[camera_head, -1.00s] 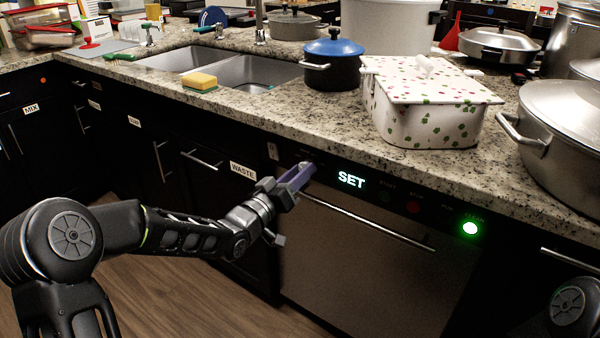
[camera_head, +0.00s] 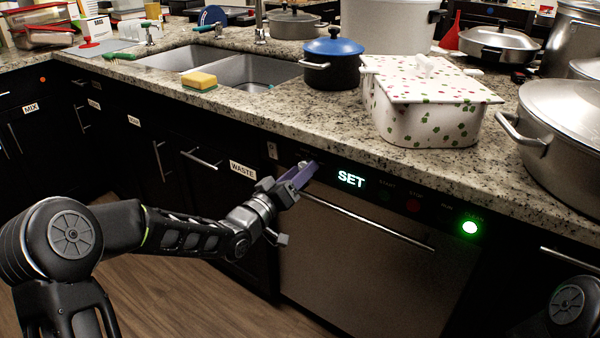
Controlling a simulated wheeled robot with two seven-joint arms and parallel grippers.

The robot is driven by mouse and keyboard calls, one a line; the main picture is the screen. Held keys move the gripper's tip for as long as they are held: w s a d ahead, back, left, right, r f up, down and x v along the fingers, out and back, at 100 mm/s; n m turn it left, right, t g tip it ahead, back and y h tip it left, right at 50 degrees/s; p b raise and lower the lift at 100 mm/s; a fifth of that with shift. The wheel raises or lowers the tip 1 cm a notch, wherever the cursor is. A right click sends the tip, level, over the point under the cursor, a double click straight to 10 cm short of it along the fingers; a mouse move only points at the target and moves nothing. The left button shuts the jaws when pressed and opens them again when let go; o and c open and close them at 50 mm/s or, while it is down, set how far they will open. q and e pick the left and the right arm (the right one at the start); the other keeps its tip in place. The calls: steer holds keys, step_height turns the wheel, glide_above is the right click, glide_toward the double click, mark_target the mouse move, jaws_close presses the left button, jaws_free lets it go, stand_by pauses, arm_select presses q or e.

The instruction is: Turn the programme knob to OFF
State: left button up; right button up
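The dishwasher (camera_head: 365,260) stands under the counter with a dark control strip along its top. A display on the strip reads SET (camera_head: 351,179), and a green light (camera_head: 470,227) glows at the strip's right end. My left gripper (camera_head: 308,170) is at the strip's left end, with its purple fingers pointing at the panel. The programme knob cannot be made out; the fingers may hide it. I cannot tell whether the fingers are open or shut, or whether they touch anything. Of my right arm only a dark link shows at the lower right; its gripper is out of view.
The dishwasher handle bar (camera_head: 370,222) runs just below the strip, close to my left gripper. The granite counter edge (camera_head: 330,145) overhangs above it. A dim red button (camera_head: 414,206) sits on the strip. A WASTE cabinet (camera_head: 243,170) is to the left.

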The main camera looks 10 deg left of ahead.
arm_select(q)
steer(key=shift+o, duration=0.2)
steer(key=shift+s, duration=0.1)
steer(key=v, duration=0.7)
steer(key=shift+s+p, duration=0.25)
steer(key=shift+p, duration=0.1)
steer(key=shift+a, duration=0.1)
